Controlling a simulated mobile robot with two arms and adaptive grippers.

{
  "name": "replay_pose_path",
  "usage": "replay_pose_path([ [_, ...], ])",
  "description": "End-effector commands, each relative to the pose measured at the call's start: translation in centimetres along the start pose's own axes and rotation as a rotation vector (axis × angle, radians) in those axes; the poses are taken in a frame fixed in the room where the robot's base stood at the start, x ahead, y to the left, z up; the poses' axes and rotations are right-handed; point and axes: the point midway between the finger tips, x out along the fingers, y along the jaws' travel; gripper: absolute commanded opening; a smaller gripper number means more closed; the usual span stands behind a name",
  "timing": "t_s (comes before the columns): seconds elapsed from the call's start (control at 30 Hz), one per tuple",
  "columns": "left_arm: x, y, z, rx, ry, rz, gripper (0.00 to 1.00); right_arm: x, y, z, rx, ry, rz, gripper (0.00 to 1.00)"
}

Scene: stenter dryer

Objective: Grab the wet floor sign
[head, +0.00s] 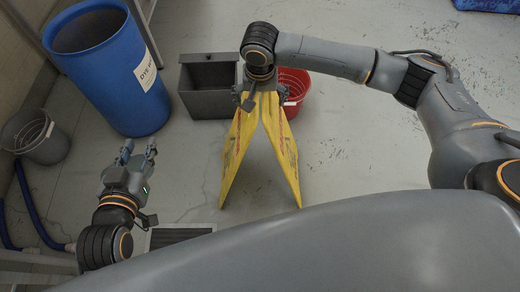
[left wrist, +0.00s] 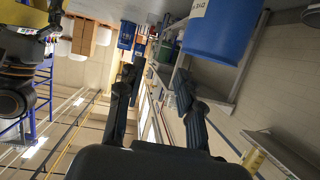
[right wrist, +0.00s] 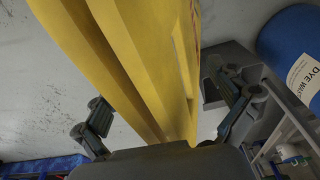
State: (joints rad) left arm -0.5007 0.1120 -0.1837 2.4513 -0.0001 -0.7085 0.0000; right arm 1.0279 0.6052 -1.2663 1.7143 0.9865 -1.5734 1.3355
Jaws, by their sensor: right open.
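The yellow wet floor sign (head: 238,149) stands spread like a tent on the grey floor in the head view. My right gripper (head: 258,99) is at its top, reaching down from above. In the right wrist view the yellow sign (right wrist: 145,60) fills the space between the two open fingers of my right gripper (right wrist: 165,112). The fingers stand on either side of it with gaps. My left gripper (head: 138,150) is open and empty, left of the sign and apart from it. Its spread fingers (left wrist: 155,95) also show in the left wrist view.
A blue dye waste drum (head: 110,85) stands at the back left. A grey open bin (head: 208,80) and a red bucket (head: 295,84) stand just behind the sign. A grey bucket (head: 45,145) and blue hose (head: 35,215) are far left. Floor to the right is clear.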

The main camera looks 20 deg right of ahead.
Motion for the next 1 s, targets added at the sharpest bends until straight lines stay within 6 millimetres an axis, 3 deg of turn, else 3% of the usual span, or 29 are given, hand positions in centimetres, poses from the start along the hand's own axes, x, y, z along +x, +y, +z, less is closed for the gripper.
replay_pose_path([
  [1.0,-0.3,-0.2,1.4,0.0,-0.079,-0.005,0.36,0.1,0.0,0.0,0.0,0.0,0.0,0.96],
])
